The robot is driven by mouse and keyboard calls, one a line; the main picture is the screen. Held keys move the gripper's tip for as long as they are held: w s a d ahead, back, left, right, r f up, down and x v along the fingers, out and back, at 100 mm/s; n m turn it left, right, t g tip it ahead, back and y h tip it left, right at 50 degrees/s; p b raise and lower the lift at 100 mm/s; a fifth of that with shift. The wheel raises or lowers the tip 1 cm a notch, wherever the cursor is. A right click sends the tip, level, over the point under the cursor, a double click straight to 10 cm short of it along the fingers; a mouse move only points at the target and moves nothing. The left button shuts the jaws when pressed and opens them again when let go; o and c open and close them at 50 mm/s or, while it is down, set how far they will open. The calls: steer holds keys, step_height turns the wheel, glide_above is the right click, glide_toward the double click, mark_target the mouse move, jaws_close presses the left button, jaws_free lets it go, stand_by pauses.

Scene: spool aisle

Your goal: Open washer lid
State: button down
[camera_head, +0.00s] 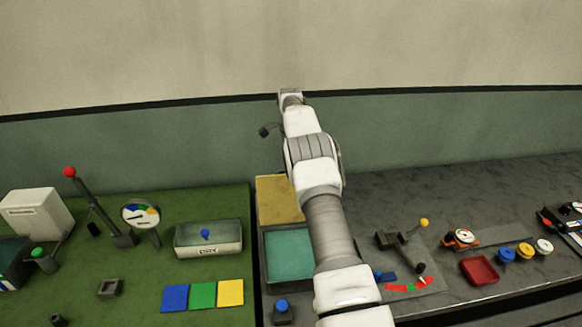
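A low pale box (208,250) stands on the green bench mat at centre left. Its greenish top has a blue knob (205,234), and a small label on its front is too small to read. The top looks closed. I cannot tell for sure that this is the washer lid. My arm reaches up and away through the middle of the view. My gripper (290,97) is at its far end, in front of the wall, beyond the box and to its right, touching nothing I can see. Its fingers are too small to make out.
A teal tray (265,262) and a tan panel (279,200) lie partly behind my arm. Left are a red-knobbed lever (88,205), a dial gauge (141,214) and a white case (36,215). Right are a yellow-knobbed lever (413,233) and a red tray (479,270).

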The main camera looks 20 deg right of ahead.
steer(key=shift+f, duration=0.45)
steer(key=c, duration=0.9)
jaws_free()
steer(key=shift+w, duration=0.1)
steer(key=shift+o, duration=0.5)
steer(key=shift+r, duration=0.2)
steer(key=shift+w+r, duration=0.1)
steer(key=shift+r, duration=0.1)
step_height(320, 180, up, 4)
steer(key=shift+f+b, duration=0.1)
steer(key=shift+b, duration=0.2)
steer(key=s+d+r+b, duration=0.4)
steer(key=s+d+r, duration=0.2)
steer(key=s+d, duration=0.2)
steer(key=shift+s+r, duration=0.35)
steer(key=shift+r, duration=0.05)
